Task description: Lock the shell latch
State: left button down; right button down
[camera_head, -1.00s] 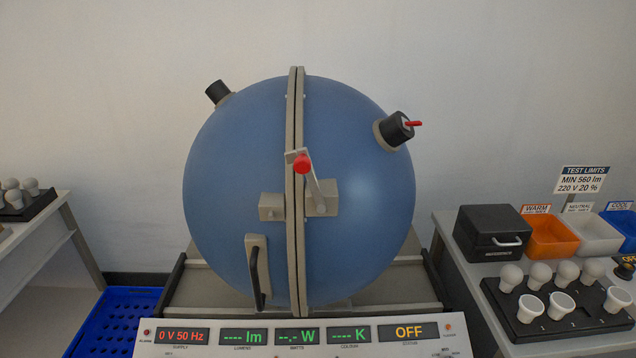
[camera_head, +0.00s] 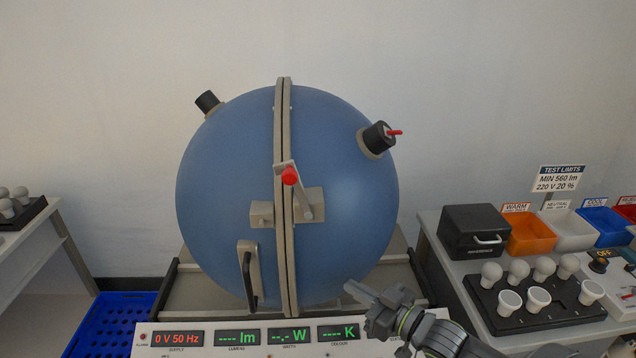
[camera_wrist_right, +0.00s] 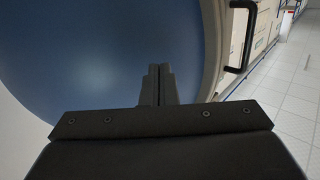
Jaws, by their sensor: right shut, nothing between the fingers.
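The blue sphere shell (camera_head: 345,200) stands in the middle of the head view, its two halves meeting at an upright grey flange (camera_head: 284,255). The shell latch is a grey lever with a red knob (camera_head: 289,176) at its upper end, leaning across the flange above grey blocks on both halves. My right gripper (camera_head: 350,287) is shut and empty, in front of the sphere's lower right, apart from the latch. In the right wrist view its closed fingers (camera_wrist_right: 158,84) point at the blue surface; the latch is not seen there. My left gripper is not in view.
A black door handle (camera_head: 249,277) sits on the left half. The display panel (camera_head: 300,334) lies below the sphere. A bulb tray (camera_head: 540,318), a black reference box (camera_head: 474,230) and coloured bins stand on the right table. A blue crate (camera_head: 110,325) is at lower left.

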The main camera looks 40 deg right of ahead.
jog(key=s+d+r+n+y, duration=0.1)
jog(key=r+n+y, duration=0.3)
jog(key=r+y, duration=0.4)
jog(key=s+r+n+g+y, duration=0.1)
jog(key=s+r+n+y, duration=0.2)
jog(key=r+y, duration=0.5)
notch_tip(320, 180, up, 4)
jog(key=shift+d+r+n, duration=0.15)
jog(key=shift+d+n, duration=0.2)
jog(key=shift+n, duration=0.45)
jog(key=shift+w, duration=0.1)
jog(key=w+a+f+p+x, duration=0.1)
jog(key=f+p+x, duration=0.1)
jog(key=x, duration=1.1)
jog(key=shift+p, duration=0.85)
